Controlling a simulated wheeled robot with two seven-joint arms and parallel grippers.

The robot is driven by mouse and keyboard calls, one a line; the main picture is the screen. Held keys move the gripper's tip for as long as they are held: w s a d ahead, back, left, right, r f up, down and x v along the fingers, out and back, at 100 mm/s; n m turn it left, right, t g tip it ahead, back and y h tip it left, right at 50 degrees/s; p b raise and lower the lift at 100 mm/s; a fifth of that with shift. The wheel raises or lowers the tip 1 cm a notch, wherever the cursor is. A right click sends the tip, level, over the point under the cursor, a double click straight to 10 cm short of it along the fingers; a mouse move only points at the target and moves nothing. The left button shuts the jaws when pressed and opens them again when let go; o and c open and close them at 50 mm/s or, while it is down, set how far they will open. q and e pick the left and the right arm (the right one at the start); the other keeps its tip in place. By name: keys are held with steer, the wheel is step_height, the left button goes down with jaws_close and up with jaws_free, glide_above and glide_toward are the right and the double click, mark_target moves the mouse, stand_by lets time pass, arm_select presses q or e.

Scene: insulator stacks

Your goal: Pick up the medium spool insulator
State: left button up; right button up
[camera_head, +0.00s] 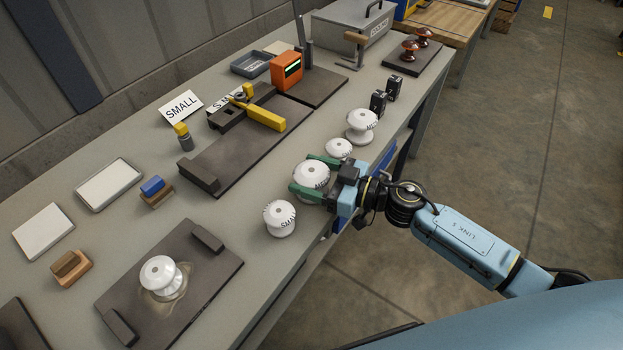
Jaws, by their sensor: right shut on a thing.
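My right gripper (308,176) comes in from the right, with its green fingers on either side of a white spool insulator (311,173) near the table's front edge. It is shut on this spool, which stands upright at table height; I cannot tell whether it is clear of the surface. Its lettering is too small to read surely. A white spool marked small (280,219) stands nearer, to the left. Beyond the fingers are a low white spool (339,148) and a larger white spool (361,124). My left gripper is out of view.
A white spool (160,275) sits on a dark plate (212,273) at the front left. A dark fixture (215,163) with a yellow handle lies mid-table. Two black blocks (378,103) stand behind the white spools. A grey box (345,30) and brown insulators (410,50) are farther back.

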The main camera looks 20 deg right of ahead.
steer(key=c, duration=0.3)
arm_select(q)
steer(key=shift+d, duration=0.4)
arm_select(e)
steer(key=shift+r, duration=0.1)
steer(key=shift+c, duration=0.2)
